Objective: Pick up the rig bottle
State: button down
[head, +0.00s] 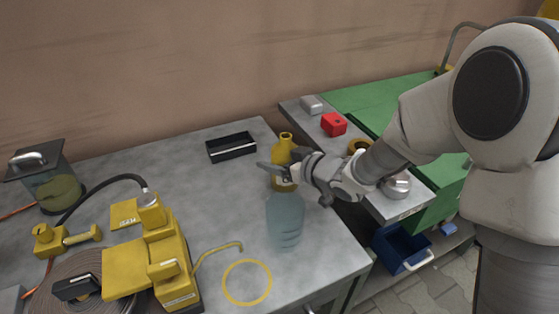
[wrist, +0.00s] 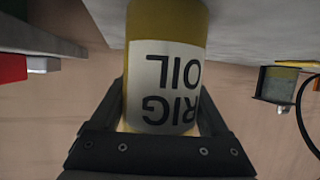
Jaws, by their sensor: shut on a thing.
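The rig bottle (head: 284,150) is yellow with a narrow neck and stands upright near the right edge of the grey table. In the wrist view its white label reads RIG OIL upside down (wrist: 168,85). My gripper (head: 279,171) reaches in from the right and is shut on the bottle's body. In the wrist view the dark fingers (wrist: 168,108) lie on both sides of it.
A black tray (head: 231,147) lies behind, to the left. Yellow clamp-like equipment (head: 155,262) and a glass jar (head: 52,188) fill the left side. A yellow ring (head: 247,302) marks the front tabletop. A red block (head: 333,124) sits on the right bench, with a blue bin (head: 401,250) below.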

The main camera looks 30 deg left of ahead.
jog(key=shift+r, duration=0.2)
jog(key=shift+r+p, duration=1.15)
jog(key=shift+r, duration=0.9)
jog(key=r+p+v, duration=0.1)
jog(key=p+v, duration=0.3)
jog(key=v, duration=0.9)
jog(key=shift+a+r, duration=0.25)
jog(key=shift+r, duration=0.05)
jog(key=shift+w, duration=0.1)
